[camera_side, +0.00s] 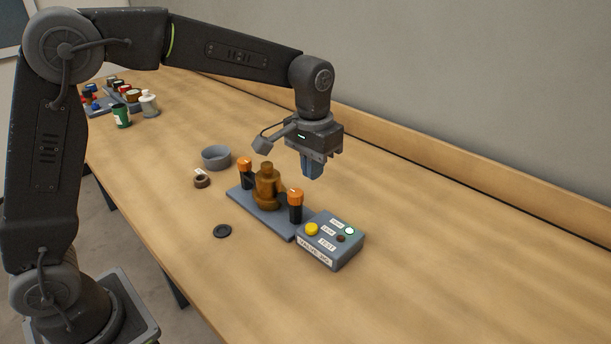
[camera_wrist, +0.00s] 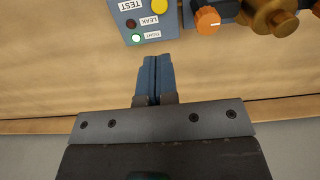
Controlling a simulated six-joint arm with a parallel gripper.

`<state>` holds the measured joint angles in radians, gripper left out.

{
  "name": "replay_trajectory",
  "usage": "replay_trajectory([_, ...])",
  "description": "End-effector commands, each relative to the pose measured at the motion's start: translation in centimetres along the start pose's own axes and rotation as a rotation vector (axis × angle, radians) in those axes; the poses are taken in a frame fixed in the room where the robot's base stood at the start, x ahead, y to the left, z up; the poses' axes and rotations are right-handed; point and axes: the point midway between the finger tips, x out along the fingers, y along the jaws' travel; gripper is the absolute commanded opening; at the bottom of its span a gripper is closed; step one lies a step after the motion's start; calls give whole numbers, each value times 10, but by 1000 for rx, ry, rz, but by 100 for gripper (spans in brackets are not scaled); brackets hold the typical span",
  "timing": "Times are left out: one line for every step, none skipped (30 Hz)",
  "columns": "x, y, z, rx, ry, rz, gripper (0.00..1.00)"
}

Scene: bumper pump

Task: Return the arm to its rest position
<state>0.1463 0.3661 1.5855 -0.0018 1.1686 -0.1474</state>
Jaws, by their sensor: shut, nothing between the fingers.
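My gripper (camera_side: 312,171) hangs pointing down above the table, behind the pump fixture and clear of it. Its blue fingers are together with nothing between them, as the wrist view also shows (camera_wrist: 154,70). The bronze pump body (camera_side: 267,188) stands upright on a blue-grey base plate (camera_side: 273,224) between two orange-topped black posts (camera_side: 245,171) (camera_side: 295,204). The test box (camera_side: 331,243) sits at the plate's right end, with a yellow button (camera_side: 312,229). Its lamp labelled TIGHT (camera_wrist: 136,38) looks lit white-green, and the LEAK lamp (camera_wrist: 130,23) is dark.
A grey bowl (camera_side: 216,157), a small brown ring (camera_side: 201,181) and a black ring (camera_side: 222,231) lie left of the fixture. A green can (camera_side: 121,116), a white bottle (camera_side: 149,104) and small parts stand at far left. A wooden ledge (camera_side: 450,181) runs along the wall. The table's right side is clear.

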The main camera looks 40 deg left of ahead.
Motion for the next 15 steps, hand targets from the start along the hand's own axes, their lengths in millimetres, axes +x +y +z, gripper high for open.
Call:
replay_trajectory([-6, -2, 4, -1, 12, 2, 0])
replay_trajectory([-10, -4, 8, -1, 21, 3, 0])
replay_trajectory([-17, -7, 14, -2, 36, 5, 0])
replay_trajectory([-22, -10, 20, -2, 49, 6, 0])
replay_trajectory([-29, -12, 28, -2, 64, 8, 0])
replay_trajectory([-38, -17, 39, -2, 88, 10, 0])
replay_trajectory([-44, -20, 48, -2, 105, 11, 0])
replay_trajectory([-50, -24, 57, -2, 124, 12, 0])
replay_trajectory([-56, -28, 70, -2, 149, 14, 0])
replay_trajectory([-60, -31, 80, -2, 167, 15, 0])
replay_trajectory([-64, -34, 90, -2, 185, 15, 0])
replay_trajectory([-69, -38, 103, -1, 211, 15, 0])
replay_trajectory([-71, -41, 113, -2, 228, 15, 0])
replay_trajectory([-73, -44, 123, -2, 247, 15, 0])
replay_trajectory([-75, -47, 136, -1, 273, 15, 0])
